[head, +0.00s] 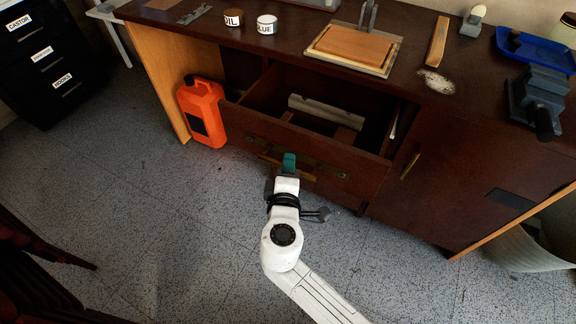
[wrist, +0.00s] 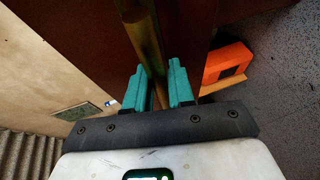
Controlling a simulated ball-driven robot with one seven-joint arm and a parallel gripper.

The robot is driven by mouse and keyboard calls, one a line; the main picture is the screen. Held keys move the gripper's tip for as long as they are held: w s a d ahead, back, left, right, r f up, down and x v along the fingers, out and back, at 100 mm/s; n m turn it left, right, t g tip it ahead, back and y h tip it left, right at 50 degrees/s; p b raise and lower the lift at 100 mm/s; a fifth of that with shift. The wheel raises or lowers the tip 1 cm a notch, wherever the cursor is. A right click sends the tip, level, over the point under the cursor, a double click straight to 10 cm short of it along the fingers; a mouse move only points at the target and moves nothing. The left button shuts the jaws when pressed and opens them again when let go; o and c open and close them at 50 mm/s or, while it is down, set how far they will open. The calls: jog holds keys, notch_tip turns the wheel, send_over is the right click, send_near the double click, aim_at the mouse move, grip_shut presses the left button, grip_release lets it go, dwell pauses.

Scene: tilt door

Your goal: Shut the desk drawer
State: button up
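The desk drawer (head: 300,153) stands pulled out from the dark wooden desk, its front tilted toward me in the head view. Inside it are a grey bar-shaped piece (head: 326,109) and some small brown pieces. A brass handle (head: 312,176) crosses the drawer front. My gripper (head: 289,162), with teal fingers, is at the handle in front of the drawer. In the wrist view the fingers (wrist: 160,85) are apart, with the brass handle (wrist: 143,35) running between them. Whether they press on it cannot be told.
An orange jerry can (head: 203,112) stands close left of the drawer. A cupboard door (head: 440,165) is at its right. The desktop holds a wooden board (head: 352,43), labelled tins (head: 266,24) and a vise (head: 537,98). Speckled floor is clear around my arm.

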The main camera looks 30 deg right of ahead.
grip_shut()
jog(key=b, duration=0.4)
send_over(323, 122)
jog(key=shift+w+d, duration=0.15)
jog(key=shift+o, duration=1.9)
grip_release()
jog(key=p+v, duration=0.2)
jog(key=v, duration=0.9)
jog(key=shift+f, duration=0.1)
